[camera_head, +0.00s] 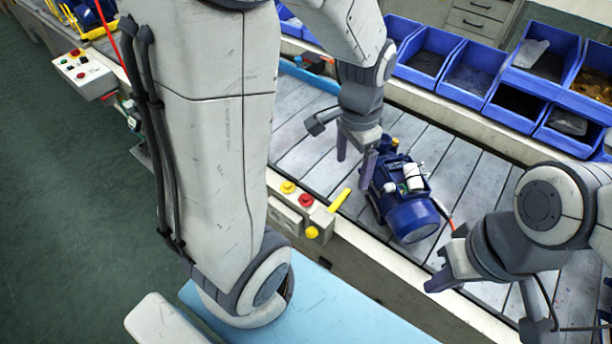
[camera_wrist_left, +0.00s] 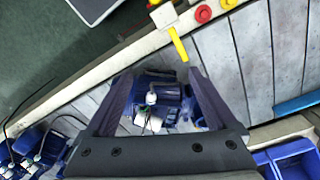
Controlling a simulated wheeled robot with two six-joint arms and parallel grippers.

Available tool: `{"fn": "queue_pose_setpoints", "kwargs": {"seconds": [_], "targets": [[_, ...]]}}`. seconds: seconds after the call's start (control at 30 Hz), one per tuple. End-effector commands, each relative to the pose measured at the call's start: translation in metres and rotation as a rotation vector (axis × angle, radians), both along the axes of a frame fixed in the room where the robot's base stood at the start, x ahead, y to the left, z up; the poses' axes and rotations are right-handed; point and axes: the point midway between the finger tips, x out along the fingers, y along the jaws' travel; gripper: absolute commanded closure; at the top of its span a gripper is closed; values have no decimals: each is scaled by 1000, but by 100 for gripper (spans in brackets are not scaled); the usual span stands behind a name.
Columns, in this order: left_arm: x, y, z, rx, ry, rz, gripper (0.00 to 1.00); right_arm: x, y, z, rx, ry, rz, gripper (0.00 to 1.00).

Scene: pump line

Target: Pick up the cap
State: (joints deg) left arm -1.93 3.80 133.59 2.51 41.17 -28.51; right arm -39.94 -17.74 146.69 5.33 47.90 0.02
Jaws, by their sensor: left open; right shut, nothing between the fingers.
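A blue pump (camera_head: 408,205) lies on the slatted conveyor in the head view. White cap-like parts (camera_head: 413,172) sit on its top; I cannot tell for sure which one is the cap. My left gripper (camera_head: 355,162) points down beside the pump's upper left end, open and empty. In the left wrist view its fingers (camera_wrist_left: 160,78) spread on either side of the pump (camera_wrist_left: 182,88), with a white part (camera_wrist_left: 150,122) showing between them, apart from both. My right gripper (camera_head: 440,280) is shut and empty, right of and nearer than the pump.
Blue bins (camera_head: 470,70) line the conveyor's far side. A control box with red and yellow buttons (camera_head: 306,201) and a yellow handle (camera_head: 340,200) stand at the conveyor's near edge. The slats (camera_head: 300,120) left of the pump are clear. More blue pump parts (camera_wrist_left: 35,145) show in the left wrist view.

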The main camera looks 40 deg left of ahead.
Motion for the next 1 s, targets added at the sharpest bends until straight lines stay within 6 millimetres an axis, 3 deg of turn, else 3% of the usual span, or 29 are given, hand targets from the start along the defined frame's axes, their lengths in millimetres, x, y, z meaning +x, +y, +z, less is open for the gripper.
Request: {"fn": "queue_pose_setpoints", "kwargs": {"seconds": [0.03,0.2,0.3,0.4,0.53,0.73,1.0], "targets": [[12,33,-33,7,11,39,10,0,0,-22,0,0,0,100],[29,125,-87,20,19,86,10,0,0,-49,0,0,1,100],[27,163,-109,25,23,100,10,0,0,-58,0,0,1,100],[24,186,-121,28,25,106,10,0,0,-63,1,-1,1,100],[22,196,-136,27,30,106,10,0,0,-64,1,-1,1,100],[22,195,-166,26,31,104,10,0,0,-64,1,-1,1,100],[21,193,-188,27,30,104,10,0,0,-64,1,-1,1,100]]}}
